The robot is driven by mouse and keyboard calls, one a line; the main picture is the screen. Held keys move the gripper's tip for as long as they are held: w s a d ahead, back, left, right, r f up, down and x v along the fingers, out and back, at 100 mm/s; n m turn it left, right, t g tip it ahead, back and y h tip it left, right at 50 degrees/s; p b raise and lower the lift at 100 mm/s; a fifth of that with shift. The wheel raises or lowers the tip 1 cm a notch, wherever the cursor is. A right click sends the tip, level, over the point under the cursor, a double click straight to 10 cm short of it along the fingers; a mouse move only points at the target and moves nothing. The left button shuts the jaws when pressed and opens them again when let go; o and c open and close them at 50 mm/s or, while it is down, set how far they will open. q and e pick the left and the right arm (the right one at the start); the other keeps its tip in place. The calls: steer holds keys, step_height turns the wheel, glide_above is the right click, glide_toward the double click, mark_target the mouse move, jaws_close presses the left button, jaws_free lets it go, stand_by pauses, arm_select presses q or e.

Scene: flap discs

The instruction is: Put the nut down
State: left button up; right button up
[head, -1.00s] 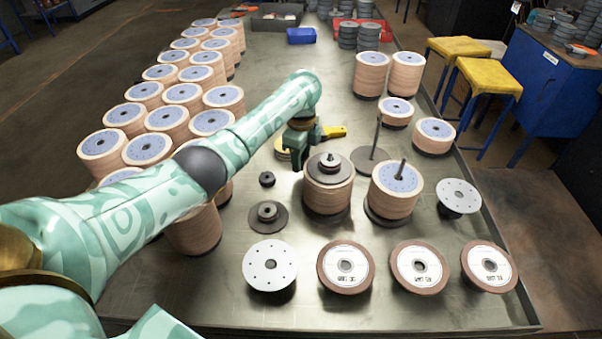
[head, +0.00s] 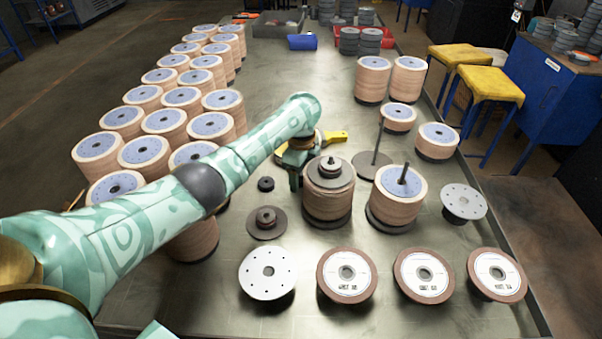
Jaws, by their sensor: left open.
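A small dark nut (head: 266,184) lies flat on the metal table, left of the nearest front stack. My left gripper (head: 295,184) is low, just right of that nut and close to the left side of the stack; its jaws are open and nothing shows between them. The front stack of flap discs (head: 328,200) has a dark plate and a nut-like piece (head: 330,166) on top. A dark round flange (head: 266,222) with a raised hub lies in front of the small nut. My right gripper is not in view.
A disc stack with a spindle (head: 398,197) stands to the right. A bare base with a tall rod (head: 377,158) and a yellow-handled tool (head: 335,137) lie behind. Several discs line the front edge, including a white plate (head: 268,273). Rows of disc stacks (head: 143,152) fill the left.

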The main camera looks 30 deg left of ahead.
arm_select(q)
step_height(320, 180, up, 12)
steer(key=p, duration=0.6)
steer(key=shift+r, duration=0.15)
stand_by(0.6)
